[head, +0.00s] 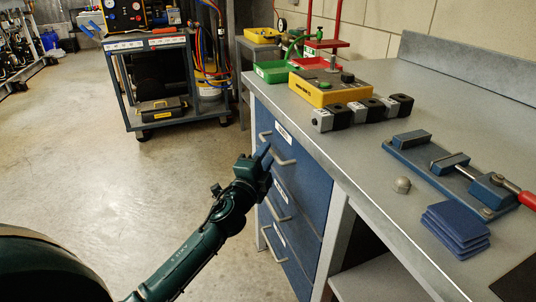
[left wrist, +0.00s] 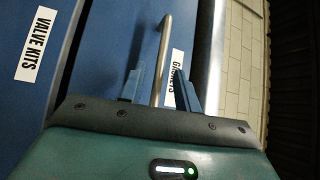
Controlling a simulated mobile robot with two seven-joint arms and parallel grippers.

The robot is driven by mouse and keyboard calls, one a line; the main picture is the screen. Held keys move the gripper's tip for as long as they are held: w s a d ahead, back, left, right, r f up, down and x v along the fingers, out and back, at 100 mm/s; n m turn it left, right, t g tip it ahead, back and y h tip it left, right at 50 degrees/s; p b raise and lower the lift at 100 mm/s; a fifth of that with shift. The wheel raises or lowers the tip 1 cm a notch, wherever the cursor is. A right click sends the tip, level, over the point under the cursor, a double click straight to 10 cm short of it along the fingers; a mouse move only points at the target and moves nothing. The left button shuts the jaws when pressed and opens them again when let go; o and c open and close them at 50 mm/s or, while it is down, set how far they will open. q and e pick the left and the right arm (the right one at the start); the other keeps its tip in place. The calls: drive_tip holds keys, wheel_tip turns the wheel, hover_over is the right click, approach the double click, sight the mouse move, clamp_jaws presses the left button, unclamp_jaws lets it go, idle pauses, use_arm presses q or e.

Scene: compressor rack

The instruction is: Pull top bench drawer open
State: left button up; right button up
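The top bench drawer (head: 310,168) is the uppermost of three blue drawers under the grey workbench. Its front looks flush with the cabinet, so it appears closed. Its metal bar handle (head: 284,160) also shows in the left wrist view (left wrist: 164,45), beside a white label reading GASKETS (left wrist: 178,72). My left gripper (head: 265,156) is at the drawer front. In the left wrist view its two blue fingers (left wrist: 160,88) stand apart on either side of the handle, with gaps visible. Whether either finger touches the bar is unclear. My right gripper is not in view.
The drawer below bears a VALVE KITS label (left wrist: 36,45). The workbench top (head: 375,150) holds a yellow box (head: 325,90), several grey-black blocks, a blue clamp fixture (head: 440,165) and blue pads (head: 455,228). A cart (head: 150,80) stands behind. The floor before the drawers is clear.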

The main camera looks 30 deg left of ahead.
use_arm(q)
drive_tip(key=shift+w+r, duration=0.15)
drive_tip(key=shift+w, duration=0.8)
clamp_jaws()
